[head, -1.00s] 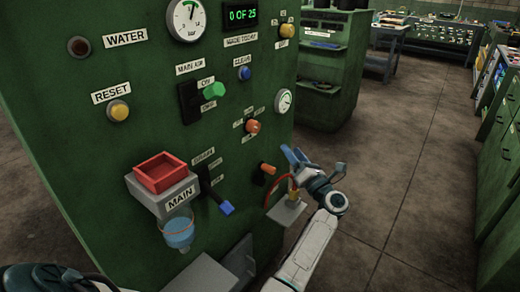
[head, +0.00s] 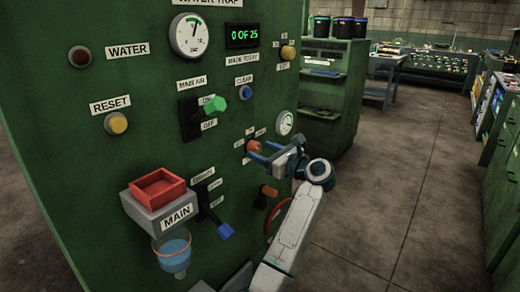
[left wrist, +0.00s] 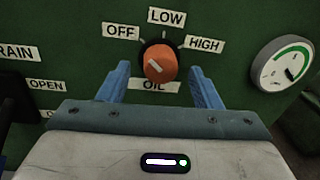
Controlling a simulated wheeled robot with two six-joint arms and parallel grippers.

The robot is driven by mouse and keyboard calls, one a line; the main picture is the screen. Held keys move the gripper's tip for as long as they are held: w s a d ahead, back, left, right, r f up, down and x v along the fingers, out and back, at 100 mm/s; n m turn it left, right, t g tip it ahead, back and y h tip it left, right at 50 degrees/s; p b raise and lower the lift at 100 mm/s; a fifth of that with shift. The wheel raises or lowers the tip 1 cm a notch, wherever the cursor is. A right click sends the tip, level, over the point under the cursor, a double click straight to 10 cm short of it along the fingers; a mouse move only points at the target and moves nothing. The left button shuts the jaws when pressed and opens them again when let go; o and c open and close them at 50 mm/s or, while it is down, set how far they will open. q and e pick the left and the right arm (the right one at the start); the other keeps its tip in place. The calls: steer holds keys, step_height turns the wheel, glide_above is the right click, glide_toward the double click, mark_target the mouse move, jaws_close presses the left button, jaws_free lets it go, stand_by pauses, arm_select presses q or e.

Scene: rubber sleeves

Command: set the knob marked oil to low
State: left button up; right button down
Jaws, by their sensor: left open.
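The orange oil knob (left wrist: 160,64) is on the green panel, with OIL below it and OFF, LOW and HIGH around its top. Its white mark points to the upper left, toward the OFF side. In the left wrist view my left gripper (left wrist: 158,74) is open, with one blue finger on each side of the knob and gaps between. In the head view the left gripper (head: 254,153) is at the knob (head: 254,146), partly covering its labels. My right gripper is not in view.
A gauge (left wrist: 281,62) is right of the knob. Another orange knob (head: 268,191) sits below, and a green-handled main air switch (head: 214,105) is up and left. A blue-tipped lever (head: 224,231) and a red tray (head: 158,188) are lower left. Open floor lies right.

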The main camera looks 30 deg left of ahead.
arm_select(q)
steer(key=shift+w+a, duration=0.1)
steer(key=shift+a, duration=0.75)
steer(key=c, duration=1)
